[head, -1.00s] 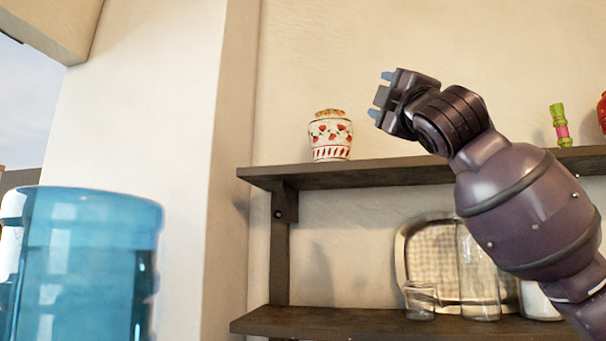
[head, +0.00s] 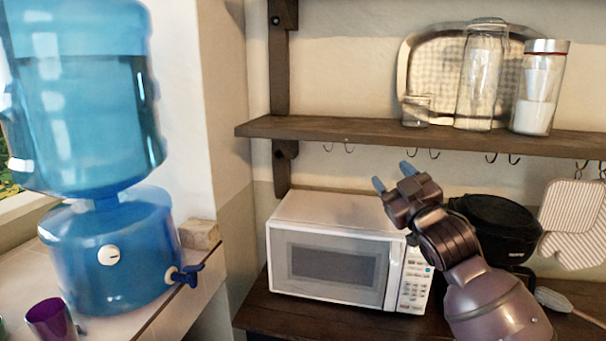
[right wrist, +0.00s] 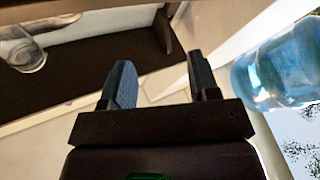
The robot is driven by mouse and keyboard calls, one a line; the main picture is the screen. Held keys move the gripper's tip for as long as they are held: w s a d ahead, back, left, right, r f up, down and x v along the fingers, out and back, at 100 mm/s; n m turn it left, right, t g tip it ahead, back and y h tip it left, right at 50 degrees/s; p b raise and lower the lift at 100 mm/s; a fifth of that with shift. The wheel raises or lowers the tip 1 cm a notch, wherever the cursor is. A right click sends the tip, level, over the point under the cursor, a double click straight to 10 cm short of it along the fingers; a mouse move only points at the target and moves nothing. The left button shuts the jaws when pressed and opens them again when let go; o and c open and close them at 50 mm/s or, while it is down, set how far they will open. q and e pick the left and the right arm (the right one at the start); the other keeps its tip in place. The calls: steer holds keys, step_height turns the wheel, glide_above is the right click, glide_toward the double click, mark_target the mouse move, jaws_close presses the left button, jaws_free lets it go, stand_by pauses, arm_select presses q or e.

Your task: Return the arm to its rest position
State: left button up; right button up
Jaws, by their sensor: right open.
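My right gripper (head: 392,180) is open and empty in the head view. It is raised in front of the right end of the white microwave (head: 330,255), below the wooden shelf (head: 350,131). Its two fingers point up and to the left. In the right wrist view the open fingers (right wrist: 160,85) stand apart with nothing between them. My left gripper is not in view.
A blue water dispenser (head: 105,255) stands at the left, with a purple cup (head: 50,318) in front. The shelf holds a glass jar (head: 482,80), a white-filled jar (head: 538,90) and a metal tray (head: 430,60). A black pot (head: 500,225) stands right of the microwave.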

steer(key=s+d+f+m+g+h, duration=0.1)
steer(key=s+d+f+m, duration=0.15)
steer(key=f, duration=0.65)
steer(key=s+d+f+m+g+h, duration=0.1)
steer(key=s+f+h, duration=0.15)
steer(key=f, duration=0.55)
steer(key=s+d+f+m+g+h, duration=0.2)
steer(key=s+d+f+g, duration=0.1)
steer(key=s+f, duration=1.1)
steer(key=s+d+f+m+g+h, duration=0.1)
steer(key=s+d+f+m+g, duration=0.2)
steer(key=s+f, duration=1.2)
steer(key=shift+d+f+g+h, duration=0.3)
steer(key=shift+f+g+h, duration=0.1)
steer(key=shift+f, duration=0.15)
